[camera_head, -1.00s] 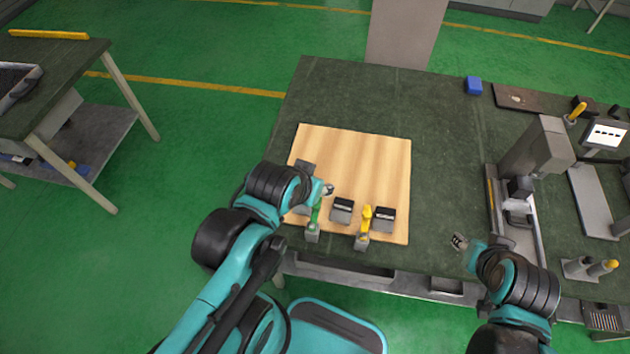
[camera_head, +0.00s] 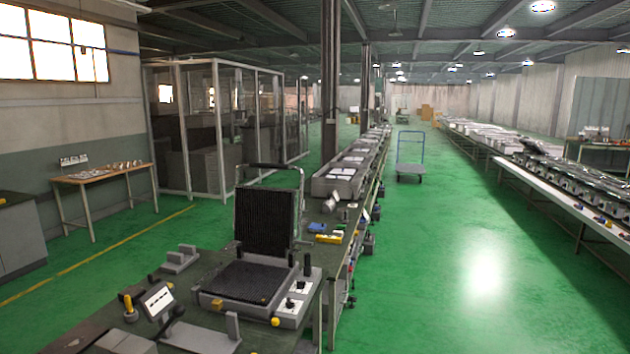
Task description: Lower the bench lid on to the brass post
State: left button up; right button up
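The bench lid (camera_head: 265,222) is a black ribbed panel in a grey frame. It stands raised, near upright, at the back of a flat grey unit (camera_head: 285,311) on the bench. A bar handle (camera_head: 300,190) rises around its top and right side. A black ribbed plate (camera_head: 247,283) lies flat on the unit in front of it. A small yellow piece (camera_head: 217,303) sits at the plate's front left edge. I cannot tell whether it is the brass post. Neither of my grippers shows.
A yellow-topped knob (camera_head: 129,307) and a small white panel (camera_head: 157,300) stand on the bench (camera_head: 196,268) at the left. A grey bracket (camera_head: 181,259) is behind them. A long equipment line runs back behind the unit. Green floor (camera_head: 450,270) is clear at the right.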

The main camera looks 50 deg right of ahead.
aim_at(265, 219)
jog(key=i+l+z, duration=0.15)
jog(key=l+z, duration=0.25)
jog(key=i+l+z, duration=0.15)
jog(key=z, duration=0.25)
jog(key=i+l+z, duration=0.2)
jog(key=z, duration=0.15)
jog(key=l, duration=0.05)
